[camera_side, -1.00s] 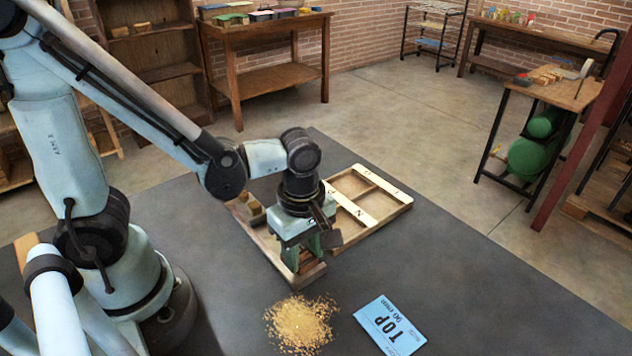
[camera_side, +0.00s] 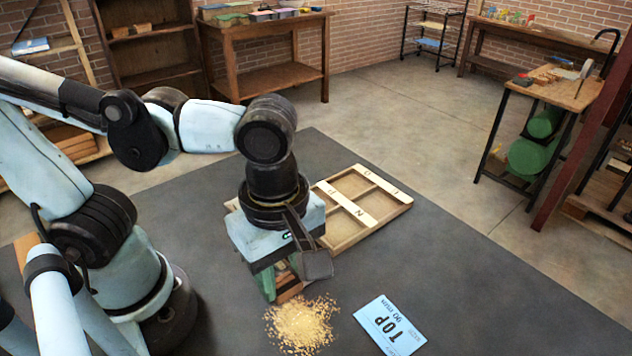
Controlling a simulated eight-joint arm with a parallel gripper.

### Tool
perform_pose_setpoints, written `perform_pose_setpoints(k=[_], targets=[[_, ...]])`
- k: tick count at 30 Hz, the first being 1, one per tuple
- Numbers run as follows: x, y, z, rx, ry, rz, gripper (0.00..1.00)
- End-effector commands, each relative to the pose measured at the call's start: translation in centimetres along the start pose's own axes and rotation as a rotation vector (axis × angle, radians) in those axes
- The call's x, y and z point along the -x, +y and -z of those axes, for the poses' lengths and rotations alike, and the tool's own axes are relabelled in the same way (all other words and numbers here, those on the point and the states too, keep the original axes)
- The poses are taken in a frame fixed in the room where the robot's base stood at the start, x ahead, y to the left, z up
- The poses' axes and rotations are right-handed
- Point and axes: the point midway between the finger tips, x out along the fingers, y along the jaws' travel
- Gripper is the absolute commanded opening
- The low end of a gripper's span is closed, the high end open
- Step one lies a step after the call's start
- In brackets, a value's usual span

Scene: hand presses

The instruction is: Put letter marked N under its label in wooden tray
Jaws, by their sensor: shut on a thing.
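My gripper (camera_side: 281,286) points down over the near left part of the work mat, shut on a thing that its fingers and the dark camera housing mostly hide. A brown wooden patch shows between the fingers; I cannot tell whether it is the held letter piece or the box edge behind. The wooden tray (camera_side: 381,226) lies behind and right of my gripper, with several compartments and pale label strips (camera_side: 346,206). One small mark on a strip looks like an N turned on its side. The tray's near left part is hidden by my gripper.
A pile of yellow-brown crumbs (camera_side: 302,325) lies on the dark mat (camera_side: 480,290) just in front of my gripper. The mat's right side is clear.

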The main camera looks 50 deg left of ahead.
Motion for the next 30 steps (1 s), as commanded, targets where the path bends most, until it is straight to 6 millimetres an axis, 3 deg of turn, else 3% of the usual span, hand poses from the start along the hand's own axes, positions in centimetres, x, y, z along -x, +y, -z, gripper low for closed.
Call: perform_pose_setpoints(k=[5,18,25,30], targets=[[0.6,1.2,-0.3,0.004,0.000,0.000,0.13],[0.8,10.9,1.4,0.004,0.000,0.000,0.13],[0.2,13.0,2.6,0.002,0.000,0.000,0.13],[-1.7,14.9,5.1,0.007,0.000,0.000,0.13]])
